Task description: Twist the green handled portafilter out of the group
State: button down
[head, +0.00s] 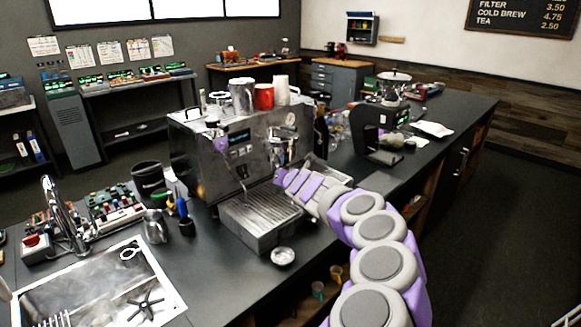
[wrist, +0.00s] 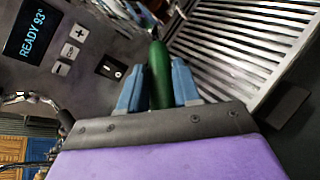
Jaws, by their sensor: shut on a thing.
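The green handled portafilter (wrist: 158,72) shows in the wrist view as a dark green handle between the two blue fingers of my gripper (wrist: 158,84). The fingers are shut on the handle. The far end of the handle runs up towards the group, and the basket and group are mostly out of sight. In the head view my gripper (head: 280,178) is at the front of the steel espresso machine (head: 215,155), and it hides the handle. The machine's display (wrist: 38,35) reads READY 93°.
The slatted drip tray (head: 262,208) is below my gripper. Cups, including a red one (head: 264,96), stand on top of the machine. A black grinder (head: 372,135) stands to the right. A small round dish (head: 283,256) lies in front of the tray. A sink (head: 100,290) is at the left.

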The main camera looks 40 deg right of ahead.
jog(key=shift+a+f, duration=0.1)
jog(key=shift+f, duration=0.85)
dwell(2.5)
dwell(0.8)
